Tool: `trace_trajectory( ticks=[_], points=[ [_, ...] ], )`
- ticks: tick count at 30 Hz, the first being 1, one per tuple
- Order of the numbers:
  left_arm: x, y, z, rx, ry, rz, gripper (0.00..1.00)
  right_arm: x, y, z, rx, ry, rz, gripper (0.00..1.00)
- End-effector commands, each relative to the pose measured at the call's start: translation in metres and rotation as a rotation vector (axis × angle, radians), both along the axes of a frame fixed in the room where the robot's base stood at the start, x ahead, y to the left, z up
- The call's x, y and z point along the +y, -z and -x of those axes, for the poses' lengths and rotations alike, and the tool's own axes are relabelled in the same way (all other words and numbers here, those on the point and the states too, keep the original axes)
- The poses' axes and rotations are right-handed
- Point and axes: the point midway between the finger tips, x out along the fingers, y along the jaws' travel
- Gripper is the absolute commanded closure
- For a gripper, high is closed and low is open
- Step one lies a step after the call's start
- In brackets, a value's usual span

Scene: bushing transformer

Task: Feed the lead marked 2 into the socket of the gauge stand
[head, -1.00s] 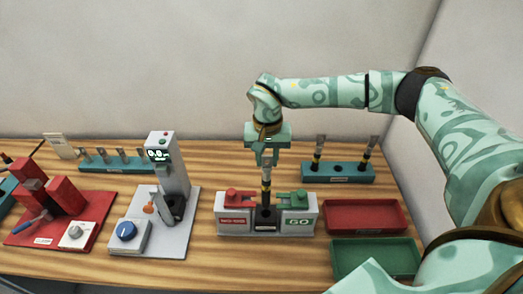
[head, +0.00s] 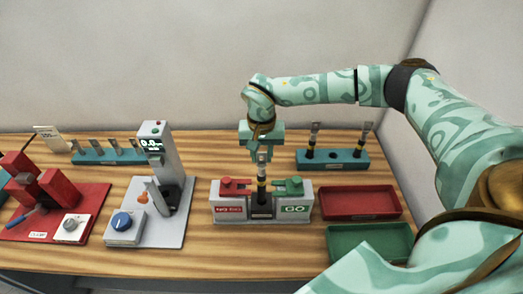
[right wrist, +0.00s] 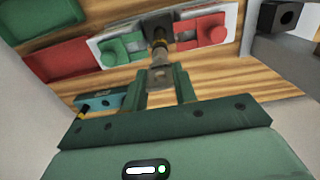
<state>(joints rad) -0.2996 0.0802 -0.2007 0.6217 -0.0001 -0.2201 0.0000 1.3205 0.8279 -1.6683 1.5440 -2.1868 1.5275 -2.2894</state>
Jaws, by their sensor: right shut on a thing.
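A lead with a grey flat top and black and yellow bands (head: 262,180) stands upright in the dark middle block of the GO/NO-GO fixture; I cannot read its mark. My right gripper (head: 262,152) is above it, shut on its grey top. In the right wrist view the grey top (right wrist: 161,77) sits between the two green fingers. The gauge stand (head: 168,165) is to the left, a grey column with a lit display on a light grey base. A dark holder at its front and a blue knob (head: 122,221) show; its socket opening is not clear. My left gripper is out of view.
The fixture (head: 221,207) has a red NO-GO side and a green GO side. A teal rack (head: 333,160) behind holds two more banded leads. Red (head: 360,204) and green (head: 370,243) trays lie at the right. A red station (head: 85,200) stands far left.

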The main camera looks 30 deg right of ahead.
Motion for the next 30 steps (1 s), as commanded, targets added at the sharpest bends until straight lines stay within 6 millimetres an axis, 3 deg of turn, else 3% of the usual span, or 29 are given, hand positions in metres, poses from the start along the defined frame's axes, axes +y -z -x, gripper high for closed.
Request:
trace_trajectory(
  ticks=[18, 30],
  points=[
    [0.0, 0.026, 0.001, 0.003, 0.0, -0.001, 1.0, 0.0, 0.045, 0.0, 0.0, -0.001, 0.0, 1.0],
    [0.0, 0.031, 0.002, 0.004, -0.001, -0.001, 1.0, 0.0, 0.055, 0.0, 0.0, -0.001, 0.0, 1.0]
  ],
)
